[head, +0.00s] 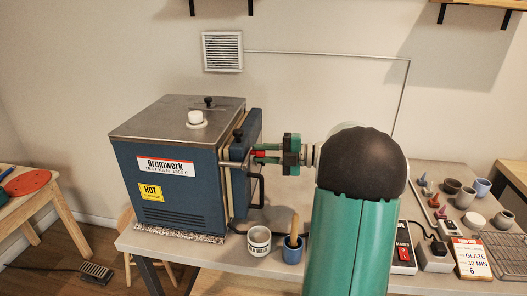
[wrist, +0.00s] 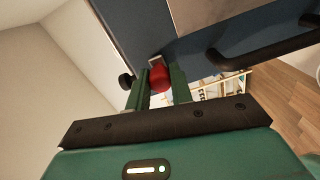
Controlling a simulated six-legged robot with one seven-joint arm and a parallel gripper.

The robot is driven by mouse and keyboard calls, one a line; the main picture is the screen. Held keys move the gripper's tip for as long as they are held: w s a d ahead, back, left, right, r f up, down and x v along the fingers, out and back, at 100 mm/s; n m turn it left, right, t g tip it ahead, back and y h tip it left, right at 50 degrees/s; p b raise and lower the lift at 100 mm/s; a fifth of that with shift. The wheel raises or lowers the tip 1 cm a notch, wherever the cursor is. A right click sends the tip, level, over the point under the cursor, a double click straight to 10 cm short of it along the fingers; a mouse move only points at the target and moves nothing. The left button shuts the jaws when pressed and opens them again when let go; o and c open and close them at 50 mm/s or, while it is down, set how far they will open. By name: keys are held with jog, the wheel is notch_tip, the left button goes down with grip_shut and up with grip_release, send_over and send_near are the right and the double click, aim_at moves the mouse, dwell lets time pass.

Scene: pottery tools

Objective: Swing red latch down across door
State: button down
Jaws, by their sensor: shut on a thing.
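The red latch (wrist: 160,78) shows as a rounded red end between my gripper's green fingers in the wrist view. It also shows as a small red spot (head: 260,154) in the head view, at the front of the blue kiln (head: 180,190). My gripper (head: 266,154) is shut on the red latch, beside the kiln door (head: 255,125). The gripper also shows in the wrist view (wrist: 161,82). The door's dark handle (head: 261,190) is below the gripper. Much of the latch is hidden by the fingers, and its exact angle cannot be told.
A white mug (head: 259,241) and a blue cup (head: 293,250) with a wooden tool stand on the table before the kiln. A red-switch control box (head: 403,250), small pots (head: 465,197) and a glaze card (head: 472,259) are at right.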

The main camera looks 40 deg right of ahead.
jog(key=shift+s+d+f, duration=0.1)
dwell(0.3)
jog(key=c, duration=1.2)
grip_release()
jog(key=shift+c, duration=0.2)
jog(key=v, duration=1.3)
jog(key=shift+s+d, duration=0.25)
